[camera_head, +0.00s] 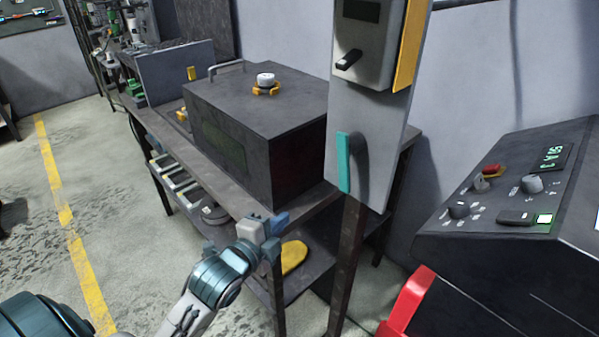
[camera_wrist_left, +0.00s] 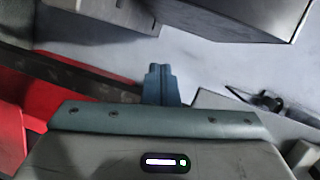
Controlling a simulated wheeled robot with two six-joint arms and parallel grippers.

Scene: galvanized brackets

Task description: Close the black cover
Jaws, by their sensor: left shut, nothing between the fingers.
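The black cover cannot be made out in the wrist view. My right gripper is not in view.
A post with a grey switch box (camera_head: 365,42) and a teal handle (camera_head: 343,162) stands between my left gripper and the console (camera_head: 450,240). A large dark box (camera_head: 270,105) sits on the workbench. A red part (camera_head: 408,303) is below the console. Floor at left is clear.

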